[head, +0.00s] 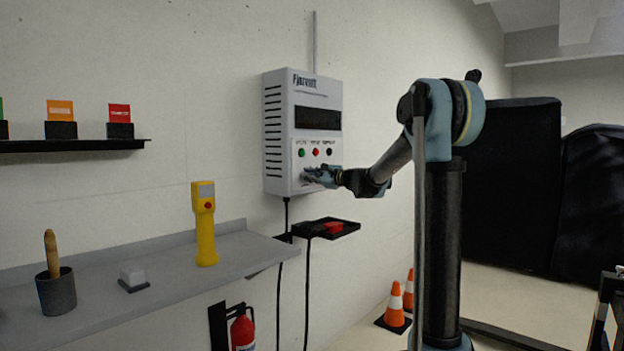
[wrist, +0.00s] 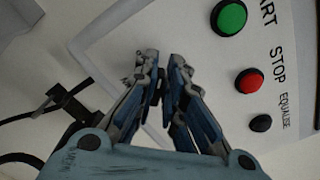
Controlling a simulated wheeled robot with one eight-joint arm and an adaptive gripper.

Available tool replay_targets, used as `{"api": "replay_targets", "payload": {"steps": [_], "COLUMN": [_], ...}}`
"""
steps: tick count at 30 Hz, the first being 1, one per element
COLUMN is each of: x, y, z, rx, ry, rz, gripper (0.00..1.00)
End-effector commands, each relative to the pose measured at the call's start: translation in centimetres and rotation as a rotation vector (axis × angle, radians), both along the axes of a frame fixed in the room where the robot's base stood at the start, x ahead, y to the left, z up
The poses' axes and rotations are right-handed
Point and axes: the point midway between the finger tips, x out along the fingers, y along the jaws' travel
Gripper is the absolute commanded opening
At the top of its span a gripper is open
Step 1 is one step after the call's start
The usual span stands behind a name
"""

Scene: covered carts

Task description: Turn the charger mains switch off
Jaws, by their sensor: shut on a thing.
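The white charger (head: 292,165) hangs on the wall in the head view, with a dark display and a row of green, red and black buttons. My gripper (head: 308,175) is at the lower part of its front panel, below the buttons. In the wrist view, the fingers of my gripper (wrist: 160,70) are brought close together against the white panel (wrist: 190,50). They are shut on the mains switch, which the fingers mostly hide; its position cannot be read.
Beside the fingers are the green START button (wrist: 229,17), red STOP button (wrist: 249,80) and black EQUALISE button (wrist: 261,123). A small black shelf (head: 350,228) with a red item sits under the charger. A yellow handheld device (head: 205,230) stands on the grey shelf (head: 175,277).

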Motion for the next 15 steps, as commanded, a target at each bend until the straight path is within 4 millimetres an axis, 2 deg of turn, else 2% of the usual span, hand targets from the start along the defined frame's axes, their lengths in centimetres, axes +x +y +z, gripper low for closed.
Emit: {"api": "replay_targets", "payload": {"steps": [15], "x": [-0.42], "y": [0.50], "z": [-0.71], "rx": [-0.294], "ry": [-0.378], "rz": [0.004], "gripper": [0.00]}}
